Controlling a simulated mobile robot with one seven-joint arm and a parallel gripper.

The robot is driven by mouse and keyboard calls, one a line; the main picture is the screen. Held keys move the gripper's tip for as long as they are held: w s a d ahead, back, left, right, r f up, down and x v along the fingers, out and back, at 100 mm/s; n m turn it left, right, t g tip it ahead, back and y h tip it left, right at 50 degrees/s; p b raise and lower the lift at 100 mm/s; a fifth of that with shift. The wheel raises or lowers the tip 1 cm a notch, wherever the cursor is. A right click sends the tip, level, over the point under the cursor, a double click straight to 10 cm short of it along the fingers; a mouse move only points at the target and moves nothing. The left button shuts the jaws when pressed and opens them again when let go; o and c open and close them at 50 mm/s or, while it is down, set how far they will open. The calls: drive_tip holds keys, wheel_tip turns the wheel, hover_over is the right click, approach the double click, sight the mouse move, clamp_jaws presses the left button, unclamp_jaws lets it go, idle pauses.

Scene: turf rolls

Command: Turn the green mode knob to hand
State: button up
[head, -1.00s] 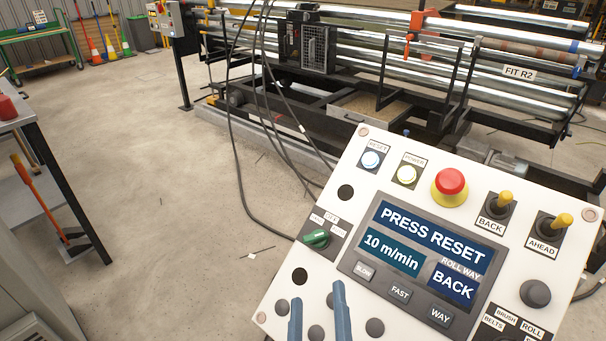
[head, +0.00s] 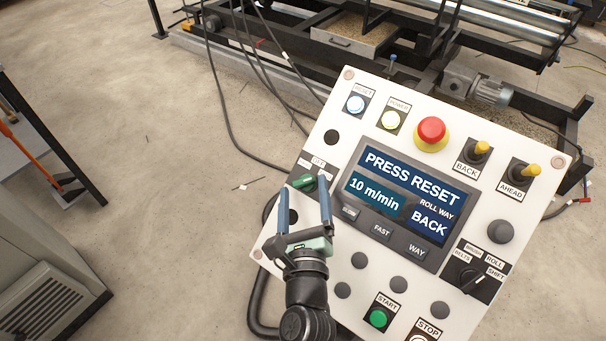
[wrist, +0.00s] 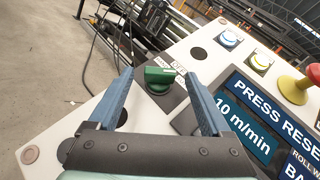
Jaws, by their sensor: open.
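The green mode knob (head: 304,182) sits on its dark plate at the left edge of the white control panel (head: 330,110), left of the screen. In the wrist view the knob (wrist: 159,79) shows between and beyond my fingertips, its bar lying roughly across the picture. My gripper (head: 303,190) is open, with blue fingers pointing at the knob. In the wrist view the open gripper (wrist: 158,80) holds nothing. I cannot tell whether a fingertip touches the knob or panel.
The screen (head: 408,205) reads PRESS RESET, 10 m/min and ROLL WAY BACK. A red emergency button (head: 431,131), white reset button (head: 355,104), yellow-tipped levers (head: 480,148) and a belts/brush/roll/shift selector (head: 470,275) share the panel. Black cables (head: 225,100) hang behind it.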

sight(303, 185)
drive_tip(key=shift+w, duration=1.55)
clamp_jaws()
